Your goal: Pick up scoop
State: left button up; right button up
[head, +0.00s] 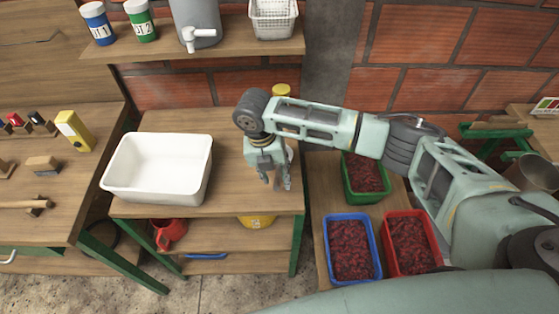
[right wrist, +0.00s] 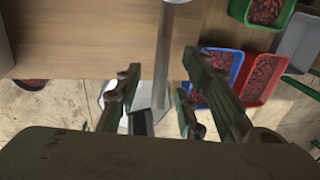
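My right gripper (head: 276,182) is over the right part of the middle wooden table, fingers pointing down. In the right wrist view its two fingers (right wrist: 160,78) are spread apart. A grey metal shaft, seemingly the scoop's handle (right wrist: 166,45), runs between them with a gap on each side. A pale, broader part shows lower down between the fingers, partly hidden by the gripper. In the head view only a thin silvery piece of the scoop (head: 289,157) shows beside the gripper; the rest is hidden. My left gripper is not in view.
A white basin (head: 157,140) stands left on the table (head: 226,190). Green, blue (head: 380,262) and red crates of red cherries stand to the right. A shelf above holds tins, a grey dispenser (head: 197,20) and a white basket. A red jug (head: 170,233) is below.

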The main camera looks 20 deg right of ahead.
aim_at(277, 178)
jog(key=shift+d+f, duration=0.15)
jog(key=shift+f, duration=0.45)
jog(key=shift+d+f, duration=0.15)
jog(key=shift+f, duration=0.8)
jog(key=shift+c, duration=0.4)
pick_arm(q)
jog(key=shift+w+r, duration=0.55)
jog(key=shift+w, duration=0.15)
pick_arm(e)
grip_shut()
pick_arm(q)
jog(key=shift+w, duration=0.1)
